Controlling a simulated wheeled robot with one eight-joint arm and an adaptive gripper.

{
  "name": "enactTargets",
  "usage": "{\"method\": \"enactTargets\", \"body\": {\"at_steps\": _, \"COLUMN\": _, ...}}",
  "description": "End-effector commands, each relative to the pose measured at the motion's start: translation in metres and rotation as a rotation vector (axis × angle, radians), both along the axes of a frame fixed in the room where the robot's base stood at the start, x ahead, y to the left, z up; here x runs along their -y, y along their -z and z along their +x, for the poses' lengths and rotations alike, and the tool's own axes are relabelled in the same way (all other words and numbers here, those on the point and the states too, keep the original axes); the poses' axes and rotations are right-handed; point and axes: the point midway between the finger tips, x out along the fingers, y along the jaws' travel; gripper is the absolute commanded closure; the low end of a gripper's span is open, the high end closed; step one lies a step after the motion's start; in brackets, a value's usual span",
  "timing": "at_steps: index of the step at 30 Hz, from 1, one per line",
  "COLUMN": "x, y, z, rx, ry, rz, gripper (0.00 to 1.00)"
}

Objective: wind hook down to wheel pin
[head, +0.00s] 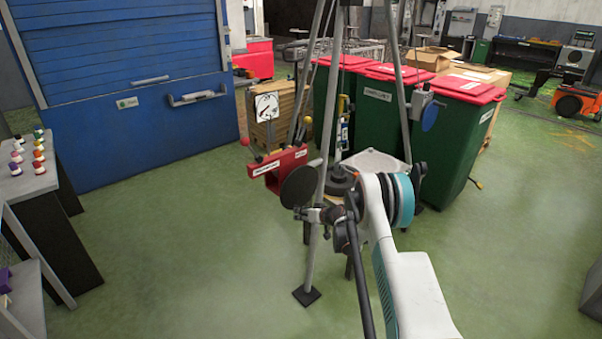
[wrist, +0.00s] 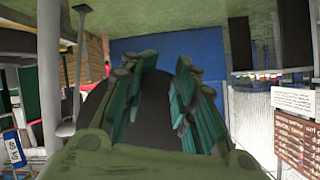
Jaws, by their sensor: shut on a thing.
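My gripper (head: 316,212) is beside a tripod leg, at a dark round disc (head: 299,186) that looks like a handwheel. In the wrist view the two green-padded finger rows (wrist: 158,98) stand on either side of a dark piece (wrist: 152,108), and they are shut on it. A hanging piece with yellow and grey parts (head: 342,125), perhaps the hook gear, is between the tripod legs (head: 321,130). The hook tip and the pin cannot be made out.
A red labelled bracket (head: 279,168) and a white dial (head: 266,106) are left of the tripod. Green bins with red lids (head: 452,140) stand close behind and right. A grey bench (head: 25,175) with coloured knobs is far left. The green floor at left is clear.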

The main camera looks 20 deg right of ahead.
Motion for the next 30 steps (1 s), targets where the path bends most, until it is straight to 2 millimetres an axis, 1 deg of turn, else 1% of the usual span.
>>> {"method": "enactTargets", "body": {"at_steps": 16, "x": 0.019, "y": 0.004, "z": 0.006, "rx": 0.068, "ry": 0.009, "rz": -0.178, "gripper": 1.00}}
{"method": "enactTargets", "body": {"at_steps": 30, "x": 0.022, "y": 0.005, "z": 0.007, "rx": 0.078, "ry": 0.011, "rz": -0.206, "gripper": 1.00}}
